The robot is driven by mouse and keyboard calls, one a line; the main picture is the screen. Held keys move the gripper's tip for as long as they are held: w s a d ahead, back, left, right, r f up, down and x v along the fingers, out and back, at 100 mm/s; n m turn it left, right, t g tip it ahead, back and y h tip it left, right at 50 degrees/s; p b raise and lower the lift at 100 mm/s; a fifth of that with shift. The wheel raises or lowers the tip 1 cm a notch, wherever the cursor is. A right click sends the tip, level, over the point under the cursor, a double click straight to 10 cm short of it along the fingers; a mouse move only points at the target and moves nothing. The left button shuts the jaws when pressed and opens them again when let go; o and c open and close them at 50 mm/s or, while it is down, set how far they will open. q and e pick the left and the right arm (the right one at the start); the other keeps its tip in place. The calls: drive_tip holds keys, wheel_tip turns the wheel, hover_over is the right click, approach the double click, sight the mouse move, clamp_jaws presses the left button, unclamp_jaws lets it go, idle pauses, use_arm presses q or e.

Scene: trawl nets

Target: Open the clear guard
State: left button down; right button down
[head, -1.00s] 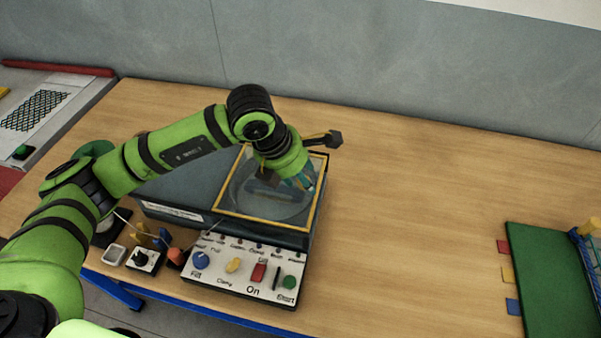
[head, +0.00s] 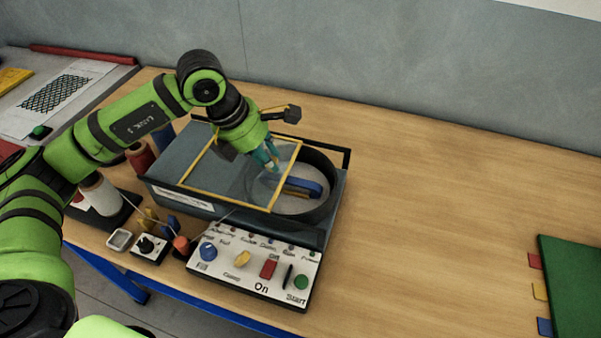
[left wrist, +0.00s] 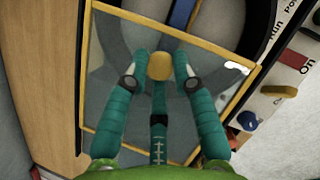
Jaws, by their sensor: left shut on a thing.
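The clear guard (head: 215,175) is a see-through panel with a yellow frame on top of the dark machine (head: 175,153). It lies flat and shifted to the left, so the right part of the round opening (head: 318,205) is uncovered. A blue bar (head: 303,187) shows inside that opening. My left gripper (head: 272,165) is at the guard's right part, pointing down. In the left wrist view its teal fingers (left wrist: 159,75) are shut on a small yellow knob (left wrist: 159,66) on the guard (left wrist: 105,75). My right gripper is not in view.
A control panel (head: 262,268) with coloured knobs and buttons is at the machine's front. White and reddish spools (head: 100,195) stand to its left. A green mat (head: 580,290) lies at the far right. The table (head: 430,210) between is clear.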

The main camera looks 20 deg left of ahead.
sight(242, 158)
use_arm(q)
drive_tip(key=a+b, duration=0.2)
drive_tip(key=a, duration=0.5)
drive_tip(key=shift+w, duration=0.15)
drive_tip(key=shift+a+r, duration=0.25)
drive_tip(key=shift+a, duration=0.4)
drive_tip(key=c, duration=1.2)
unclamp_jaws()
drive_tip(key=shift+o, duration=0.9)
drive_tip(key=shift+d+f, duration=0.1)
drive_tip(key=shift+f, duration=0.05)
drive_tip(key=v, duration=1.2)
